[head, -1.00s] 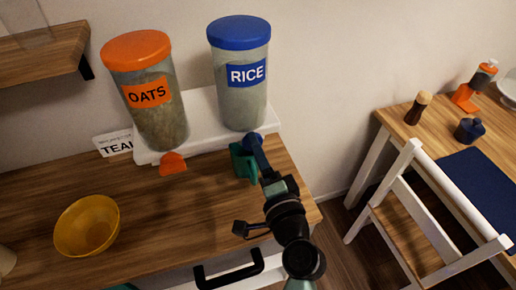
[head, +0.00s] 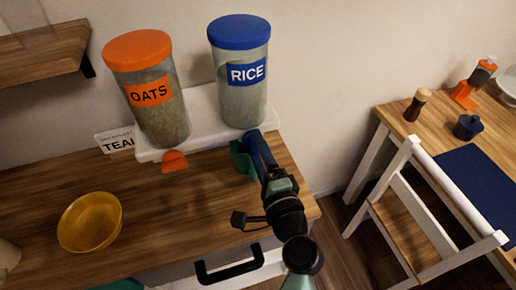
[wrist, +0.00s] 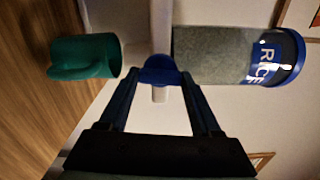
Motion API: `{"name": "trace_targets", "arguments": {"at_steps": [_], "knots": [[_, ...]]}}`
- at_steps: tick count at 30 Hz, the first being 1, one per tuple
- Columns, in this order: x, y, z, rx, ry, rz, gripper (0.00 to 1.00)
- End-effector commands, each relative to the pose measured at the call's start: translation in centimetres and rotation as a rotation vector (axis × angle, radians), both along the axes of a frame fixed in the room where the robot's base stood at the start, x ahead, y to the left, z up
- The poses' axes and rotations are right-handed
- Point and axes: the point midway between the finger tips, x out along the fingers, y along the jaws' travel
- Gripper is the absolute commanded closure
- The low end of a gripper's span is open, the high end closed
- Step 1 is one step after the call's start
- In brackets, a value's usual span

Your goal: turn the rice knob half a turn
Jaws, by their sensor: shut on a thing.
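The blue rice knob (wrist: 160,70) shows in the wrist view between my fingertips, at the base of the rice container. My gripper (head: 254,139) is shut on it, with one finger on each side. In the head view the knob is mostly hidden by my gripper. The rice container (head: 243,101), clear with a blue lid and a blue RICE label, stands upright on the white dispenser base (head: 205,137). It also shows sideways in the wrist view (wrist: 215,55).
A green mug (wrist: 85,57) stands close beside my gripper, partly hidden in the head view. The oats container (head: 163,119) with its orange knob (head: 173,161) is to the left. A yellow bowl (head: 90,222) stands on the wooden counter (head: 165,210). A chair (head: 425,205) stands right.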

Motion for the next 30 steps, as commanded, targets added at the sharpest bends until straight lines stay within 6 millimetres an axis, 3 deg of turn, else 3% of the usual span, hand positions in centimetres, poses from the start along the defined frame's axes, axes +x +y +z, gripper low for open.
{"name": "trace_targets", "arguments": {"at_steps": [2, 3, 7, 20, 30], "knots": [[0.0, -0.1, -0.1, 0.0, 0.001, -0.002, 0.91], [0.0, -0.1, -0.1, 0.0, 0.001, -0.002, 0.3], [0.0, -0.1, -0.1, -0.001, 0.001, -0.001, 0.06], [-0.9, -0.4, -0.2, -0.001, 0.0, -0.002, 0.05], [-7.5, -2.5, -0.4, -0.003, 0.003, -0.005, 0.05]]}}
